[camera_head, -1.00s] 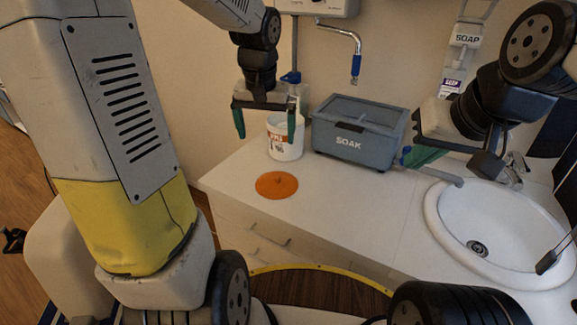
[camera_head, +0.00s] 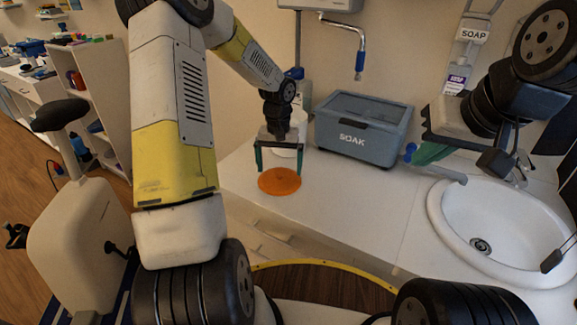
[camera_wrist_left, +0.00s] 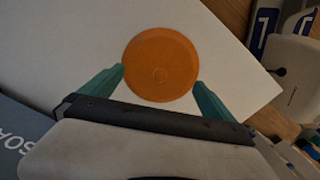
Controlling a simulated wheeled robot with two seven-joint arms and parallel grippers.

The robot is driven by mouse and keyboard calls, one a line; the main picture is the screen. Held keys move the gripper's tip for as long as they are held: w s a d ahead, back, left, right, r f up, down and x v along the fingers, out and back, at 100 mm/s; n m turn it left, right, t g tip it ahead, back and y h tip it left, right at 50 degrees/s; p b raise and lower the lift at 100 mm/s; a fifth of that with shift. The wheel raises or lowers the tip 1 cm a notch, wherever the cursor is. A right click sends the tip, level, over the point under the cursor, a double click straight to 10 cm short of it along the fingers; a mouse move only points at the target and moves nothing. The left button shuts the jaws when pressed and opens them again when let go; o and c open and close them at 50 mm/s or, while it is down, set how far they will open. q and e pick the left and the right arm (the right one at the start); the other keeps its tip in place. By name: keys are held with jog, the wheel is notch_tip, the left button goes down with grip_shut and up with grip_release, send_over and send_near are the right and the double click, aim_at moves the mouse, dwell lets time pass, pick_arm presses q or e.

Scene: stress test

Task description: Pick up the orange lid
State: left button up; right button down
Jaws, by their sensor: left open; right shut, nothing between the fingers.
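My right gripper (camera_head: 420,154) is shut and empty, over the counter by the sink.
A white tub (camera_head: 288,138) stands behind my left gripper, partly hidden by it. A grey SOAK bin (camera_head: 364,128) is to the right of it. The sink (camera_head: 505,232) is at the right. The counter (camera_head: 350,205) in front of the bin is clear.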

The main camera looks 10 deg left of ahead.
aim_at(280, 177)
pick_arm(q)
notch_tip(280, 177, down, 2)
jog(key=shift+f, duration=0.25)
jog(key=shift+s, duration=0.1)
grip_shut()
